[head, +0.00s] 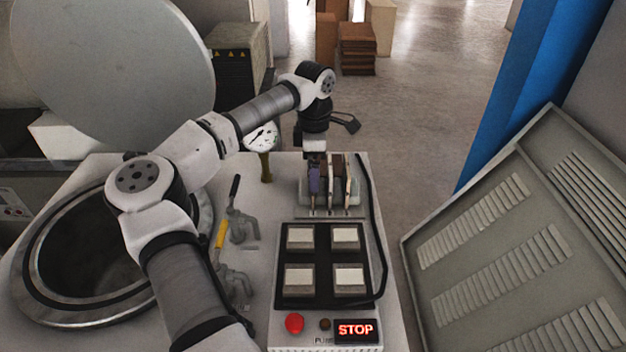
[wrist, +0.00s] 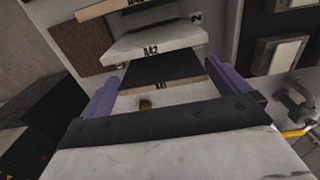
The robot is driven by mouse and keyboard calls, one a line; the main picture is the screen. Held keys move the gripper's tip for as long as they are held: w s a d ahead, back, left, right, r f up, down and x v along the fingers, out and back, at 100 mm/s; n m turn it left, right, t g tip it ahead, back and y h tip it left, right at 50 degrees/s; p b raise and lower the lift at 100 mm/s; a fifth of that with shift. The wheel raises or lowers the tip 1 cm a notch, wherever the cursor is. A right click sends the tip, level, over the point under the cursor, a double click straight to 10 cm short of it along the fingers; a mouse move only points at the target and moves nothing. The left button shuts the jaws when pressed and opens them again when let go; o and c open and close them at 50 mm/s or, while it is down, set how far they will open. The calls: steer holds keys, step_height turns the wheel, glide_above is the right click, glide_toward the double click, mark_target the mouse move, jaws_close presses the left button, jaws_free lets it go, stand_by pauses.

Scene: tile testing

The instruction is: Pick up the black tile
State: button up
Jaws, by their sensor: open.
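In the wrist view, a tile with a black face (wrist: 165,70) and a tan edge with a small label stands nearest to my gripper (wrist: 168,92). My gripper's two purple fingers are apart, one to the left and one to the right of this tile, with a visible gap to at least part of it. Behind it is a pale tile (wrist: 155,42) marked A42, and another dark tile with a tan edge (wrist: 115,9) at the top. In the head view, my gripper (head: 314,180) is at the left end of the tile rack (head: 330,208); its far finger is hidden.
A black-framed panel (head: 325,300) with pale square pads is in front of the rack, with a red button (head: 294,323) and a lit STOP sign (head: 356,330). Toggle clamps (head: 238,225) and a round open vessel (head: 90,265) are left. A gauge (head: 261,137) stands behind.

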steer(key=f, duration=0.5)
steer(key=shift+a, duration=0.2)
steer(key=c, duration=0.8)
steer(key=shift+r, duration=0.1)
